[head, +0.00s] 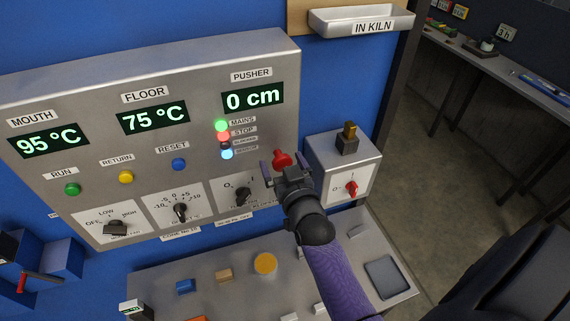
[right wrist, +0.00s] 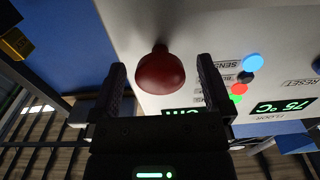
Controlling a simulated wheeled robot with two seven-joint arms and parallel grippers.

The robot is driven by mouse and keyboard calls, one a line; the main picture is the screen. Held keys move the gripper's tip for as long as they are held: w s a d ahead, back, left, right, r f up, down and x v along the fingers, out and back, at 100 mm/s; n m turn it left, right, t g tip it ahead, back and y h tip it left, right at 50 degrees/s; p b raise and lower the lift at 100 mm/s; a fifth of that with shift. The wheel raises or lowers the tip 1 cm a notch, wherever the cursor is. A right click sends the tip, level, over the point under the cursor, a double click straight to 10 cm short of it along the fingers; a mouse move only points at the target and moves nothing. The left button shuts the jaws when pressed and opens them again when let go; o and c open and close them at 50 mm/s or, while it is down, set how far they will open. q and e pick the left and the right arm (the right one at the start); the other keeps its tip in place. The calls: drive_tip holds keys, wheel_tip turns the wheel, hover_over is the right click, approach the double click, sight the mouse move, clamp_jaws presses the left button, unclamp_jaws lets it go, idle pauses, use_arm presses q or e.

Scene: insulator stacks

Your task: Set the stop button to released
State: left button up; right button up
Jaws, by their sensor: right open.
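The stop button is a red mushroom-shaped knob (head: 283,159) on the right part of the grey control panel (head: 190,78). It also shows in the right wrist view (right wrist: 160,72), standing out from the panel on a short stem. My right gripper (head: 284,165) is open, with one finger on each side of the knob. In the right wrist view the knob lies between the two fingers, with a visible gap to each. The red lamp (head: 223,136) beside the STOP label is lit. My left gripper is not in view.
A grey box (head: 363,158) with a red rotary switch (head: 351,188) stands right of the panel. Below is a grey shelf (head: 340,255) with several blocks and an orange disc (head: 264,263). A tray (head: 335,21) marked IN KILN is above. Open floor lies to the right.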

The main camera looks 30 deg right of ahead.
drive_tip(key=b+v, duration=0.1)
drive_tip(key=v, duration=0.9)
drive_tip(key=shift+d, duration=0.1)
